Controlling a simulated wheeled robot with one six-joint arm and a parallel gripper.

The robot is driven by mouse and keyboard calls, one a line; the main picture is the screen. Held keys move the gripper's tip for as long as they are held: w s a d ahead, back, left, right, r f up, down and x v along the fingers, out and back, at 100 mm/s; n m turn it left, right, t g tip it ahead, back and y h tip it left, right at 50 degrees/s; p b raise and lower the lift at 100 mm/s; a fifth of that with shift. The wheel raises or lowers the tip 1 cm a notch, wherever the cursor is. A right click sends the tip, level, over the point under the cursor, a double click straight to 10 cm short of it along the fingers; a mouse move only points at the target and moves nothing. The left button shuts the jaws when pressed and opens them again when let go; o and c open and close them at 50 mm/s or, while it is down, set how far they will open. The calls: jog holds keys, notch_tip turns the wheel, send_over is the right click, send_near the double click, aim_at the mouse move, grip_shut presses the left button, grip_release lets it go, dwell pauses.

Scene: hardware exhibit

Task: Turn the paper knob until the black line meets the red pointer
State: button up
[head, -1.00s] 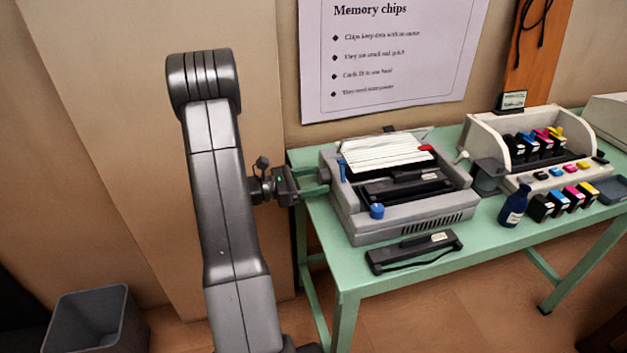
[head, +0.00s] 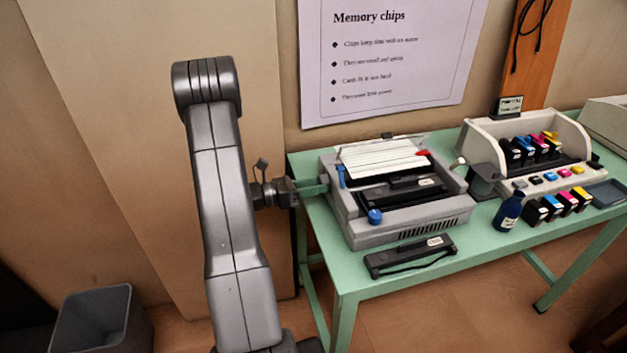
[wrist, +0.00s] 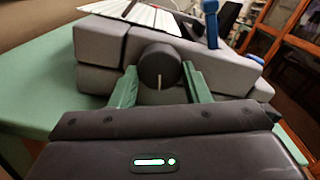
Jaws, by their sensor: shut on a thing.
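The grey printer (head: 440,210) stands on the green table, with a white lined sheet (head: 375,155) in its top. The red pointer (head: 423,154) is at the sheet's right side. I cannot clearly pick out the black line or its distance from the pointer. The round dark paper knob (wrist: 160,62), with a white mark, is on the printer's side in the wrist view. My gripper (wrist: 160,88) has its green fingers shut on the knob, one on either side. In the head view my gripper (head: 312,187) reaches the printer's left side, and the knob is hidden there.
A blue lever (head: 341,176) and a blue button (head: 375,216) are on the printer. A dark cartridge (head: 410,255) lies in front. A blue bottle (head: 508,212), ink cartridges (head: 555,206) and a second printer (head: 481,133) are at the right. A grey bin (head: 95,320) stands at the lower left.

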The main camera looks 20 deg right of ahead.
jog(key=shift+r+n+p, duration=0.1)
jog(key=shift+n+p, duration=0.9)
jog(key=shift+n, duration=0.5)
jog(key=o, duration=1)
jog(key=shift+c, duration=0.2)
jog(key=a+b, duration=0.1)
jog(key=a, duration=1.3)
jog(key=shift+w+b, duration=0.35)
jog(key=shift+d, duration=0.1)
jog(key=d, duration=0.4)
jog(key=d+p, duration=0.1)
jog(key=d, duration=0.8)
jog(key=shift+s+d+p, duration=0.35)
jog(key=shift+d+p, duration=0.05)
jog(key=shift+a, duration=0.1)
